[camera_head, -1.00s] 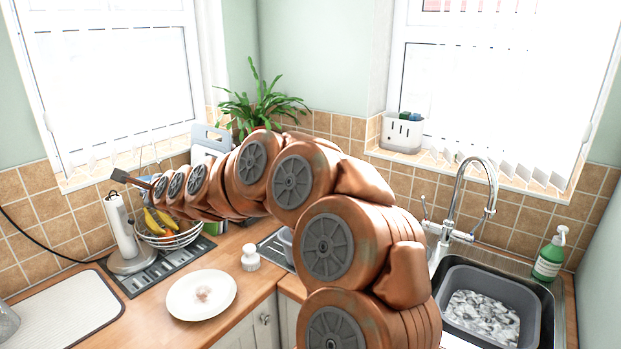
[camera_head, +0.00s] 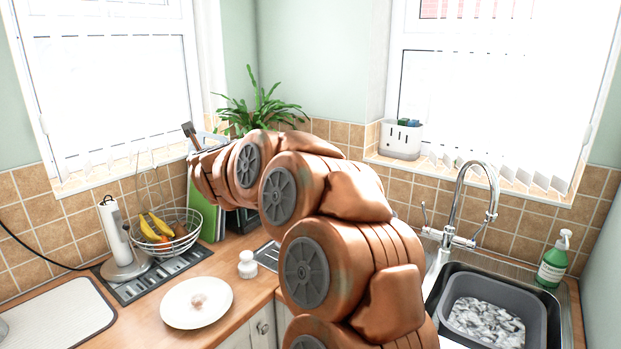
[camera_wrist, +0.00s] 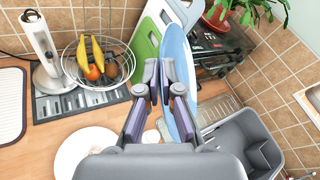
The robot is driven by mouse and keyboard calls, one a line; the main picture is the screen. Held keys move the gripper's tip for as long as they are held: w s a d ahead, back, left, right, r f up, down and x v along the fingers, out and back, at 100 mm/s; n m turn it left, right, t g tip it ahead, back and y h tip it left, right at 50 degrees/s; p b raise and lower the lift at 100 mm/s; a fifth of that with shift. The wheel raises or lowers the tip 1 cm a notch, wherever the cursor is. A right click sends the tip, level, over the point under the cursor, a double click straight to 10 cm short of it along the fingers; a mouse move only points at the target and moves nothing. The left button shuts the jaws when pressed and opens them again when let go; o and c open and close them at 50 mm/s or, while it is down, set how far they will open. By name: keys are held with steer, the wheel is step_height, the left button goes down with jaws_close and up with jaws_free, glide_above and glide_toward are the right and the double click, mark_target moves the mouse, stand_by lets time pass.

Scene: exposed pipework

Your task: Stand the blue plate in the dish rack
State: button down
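The blue plate (camera_wrist: 177,52) shows in the wrist view, steeply upright and seen nearly edge-on, beside the green and white boards. My gripper (camera_wrist: 160,78) is in front of it, with a narrow gap between its fingertips. The right finger covers part of the plate. I cannot tell whether the rim lies between the fingers, and I see no clear grip. A grey container with partitions (camera_wrist: 243,143), possibly the dish rack, is at lower right of the wrist view. In the head view my arm hides the plate and most of this corner.
A white plate (camera_head: 196,303) and a white shaker (camera_head: 247,265) are on the worktop. A wire fruit bowl (camera_head: 172,236) and a paper towel holder (camera_head: 116,238) stand left. A potted plant (camera_head: 262,108) is behind the arm. The sink basin (camera_head: 492,307) is at right.

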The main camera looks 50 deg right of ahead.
steer(key=s+d+f+m+g+h+b, duration=0.3)
steer(key=s+d+m+g+h, duration=0.15)
steer(key=s+d+m, duration=0.55)
steer(key=s+d+f+m+g+h+b, duration=0.4)
steer(key=s+d+m, duration=0.3)
steer(key=d, duration=0.4)
step_height(320, 180, down, 11)
steer(key=b, duration=0.6)
steer(key=shift+w+f+h, duration=0.15)
steer(key=shift+h, duration=0.2)
stand_by(0.4)
steer(key=shift+a+f+t, duration=0.1)
steer(key=shift+f+t, duration=0.1)
steer(key=shift+t, duration=0.05)
stand_by(0.3)
steer(key=c, duration=1.7)
jaws_free()
steer(key=shift+f, duration=0.1)
steer(key=o, duration=0.5)
steer(key=shift+r, duration=0.3)
steer(key=shift+c, duration=0.2)
